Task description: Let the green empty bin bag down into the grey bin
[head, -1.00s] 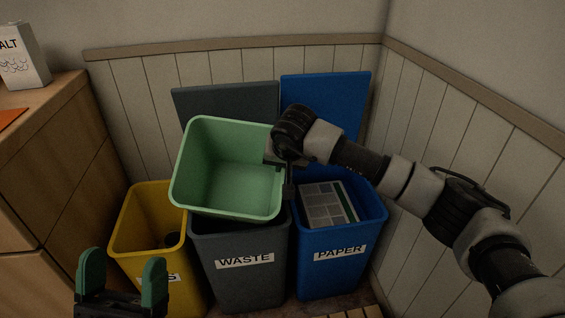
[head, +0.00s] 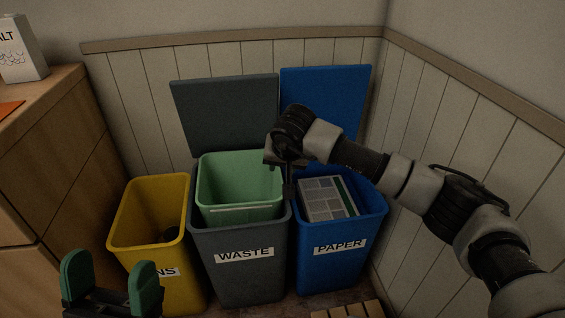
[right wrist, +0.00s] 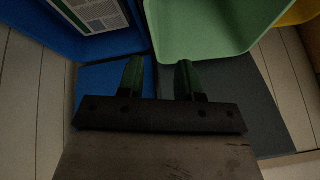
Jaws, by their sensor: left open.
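The green bin bag (head: 240,178) is open-mouthed and box-shaped. It sits inside the grey bin (head: 240,275) labelled WASTE, with its upper part showing above the bin's front rim. In the right wrist view the bag (right wrist: 210,30) lies just beyond the fingers. My right gripper (right wrist: 160,70) is open, its two fingers apart with nothing between them. In the head view it points down at the bag's right corner, and its fingers are partly hidden. My left gripper (head: 112,280) is open and empty at the lower left, in front of the yellow bin.
A yellow bin (head: 150,225) stands left of the grey one. A blue bin (head: 330,270) labelled PAPER, holding a newspaper (head: 325,197), stands close on the right. Raised lids (head: 225,115) are behind. A wooden cabinet (head: 65,165) is at left.

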